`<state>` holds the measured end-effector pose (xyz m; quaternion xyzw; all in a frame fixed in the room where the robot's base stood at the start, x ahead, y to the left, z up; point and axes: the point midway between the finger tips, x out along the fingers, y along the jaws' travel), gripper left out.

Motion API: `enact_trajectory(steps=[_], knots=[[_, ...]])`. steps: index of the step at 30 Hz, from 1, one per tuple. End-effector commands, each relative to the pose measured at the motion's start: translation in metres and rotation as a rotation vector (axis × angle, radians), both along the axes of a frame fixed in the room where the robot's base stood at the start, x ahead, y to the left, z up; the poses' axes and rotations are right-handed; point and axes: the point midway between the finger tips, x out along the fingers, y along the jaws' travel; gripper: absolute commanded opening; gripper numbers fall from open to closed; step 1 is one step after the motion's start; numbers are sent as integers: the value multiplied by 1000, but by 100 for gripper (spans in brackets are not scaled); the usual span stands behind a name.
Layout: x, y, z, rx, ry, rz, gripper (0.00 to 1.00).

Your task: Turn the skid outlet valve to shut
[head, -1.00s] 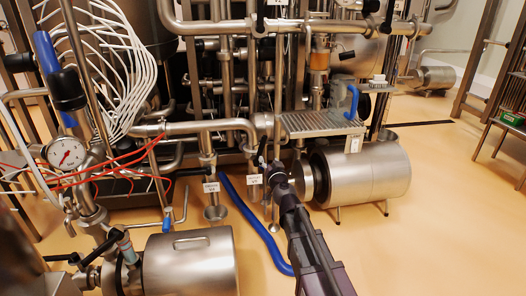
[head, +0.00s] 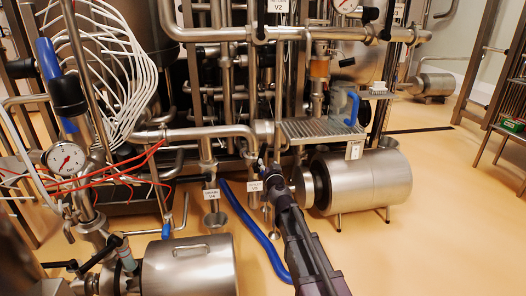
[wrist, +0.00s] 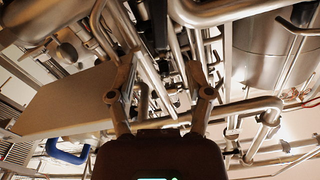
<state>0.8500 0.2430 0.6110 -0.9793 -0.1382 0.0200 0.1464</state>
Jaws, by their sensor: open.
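My gripper (head: 266,168) is at the end of my dark arm, in among the skid's lower pipework. In the wrist view its two fingers (wrist: 163,68) are spread apart, with pipes and small dark parts behind the gap. A white tag (head: 254,186), too small to read surely, hangs just left of my gripper on a short vertical pipe. The valve at this tag is mostly hidden by my gripper, so its handle position and any contact cannot be told. Another white tag (head: 210,194) marks a pipe further left.
A steel motor (head: 362,181) stands close right of my arm, below a grated step (head: 318,131). A blue hose (head: 262,238) lies on the floor left of my arm. A pressure gauge (head: 66,158) and red lines are at left. Open floor (head: 450,220) lies at right.

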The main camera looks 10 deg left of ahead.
Motion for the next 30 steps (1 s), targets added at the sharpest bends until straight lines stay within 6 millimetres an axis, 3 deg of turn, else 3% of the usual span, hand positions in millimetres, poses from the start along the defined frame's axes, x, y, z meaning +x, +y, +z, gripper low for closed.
enact_trajectory(steps=[6, 18, 30], knots=[[36, 10, 0, -1, -1, 0, 66], [90, 25, 0, 1, -1, 1, 66], [105, 29, 0, 0, -1, 0, 66]])
